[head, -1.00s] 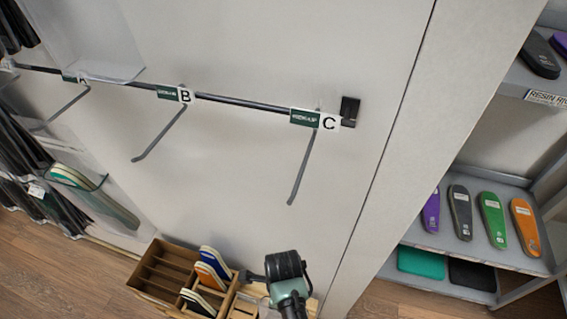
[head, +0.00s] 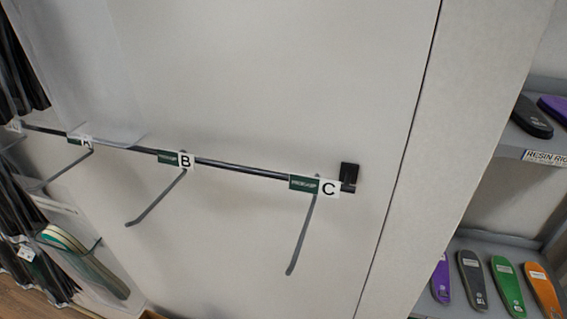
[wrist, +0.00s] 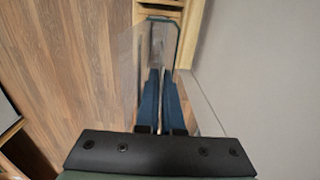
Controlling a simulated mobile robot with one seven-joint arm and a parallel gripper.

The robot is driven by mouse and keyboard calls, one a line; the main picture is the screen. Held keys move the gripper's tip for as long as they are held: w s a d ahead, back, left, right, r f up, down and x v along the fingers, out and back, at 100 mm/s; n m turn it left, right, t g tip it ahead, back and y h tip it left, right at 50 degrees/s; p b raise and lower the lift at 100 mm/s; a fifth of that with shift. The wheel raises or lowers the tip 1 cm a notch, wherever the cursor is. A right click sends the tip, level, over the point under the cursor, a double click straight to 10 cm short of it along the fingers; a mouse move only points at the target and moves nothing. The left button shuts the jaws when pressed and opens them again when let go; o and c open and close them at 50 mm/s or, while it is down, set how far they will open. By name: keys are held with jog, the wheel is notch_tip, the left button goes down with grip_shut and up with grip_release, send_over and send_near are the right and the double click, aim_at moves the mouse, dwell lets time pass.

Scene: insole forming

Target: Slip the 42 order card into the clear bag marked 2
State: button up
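I cannot make out the 42 order card or a number 2 on any bag. In the head view, a clear bag-like pouch (head: 75,253) with pale-edged insoles in it stands at the lower left. A large clear sheet (head: 80,70) hangs at the upper left. My gripper (wrist: 161,131) shows only in the wrist view, pointing at the wooden floor. Whether the fingers grip anything is unclear.
A wall rail carries hooks labelled A (head: 84,141), B (head: 184,160) and C (head: 328,188); B and C look empty. Dark items (head: 22,70) hang at the far left. A shelf (head: 500,243) with coloured insoles stands right. A wooden edge (wrist: 187,50) shows in the wrist view.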

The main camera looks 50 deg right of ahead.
jog(key=o, duration=0.5)
jog(key=shift+s+a+f, duration=0.2)
jog(key=shift+s+f, duration=0.2)
jog(key=shift+f, duration=0.2)
jog(key=shift+c, duration=0.2)
notch_tip(320, 180, up, 14)
jog(key=p, duration=0.3)
jog(key=shift+w+d+p, duration=0.15)
jog(key=shift+w+p, duration=0.1)
jog(key=shift+p, duration=0.05)
jog(key=shift+r, duration=0.1)
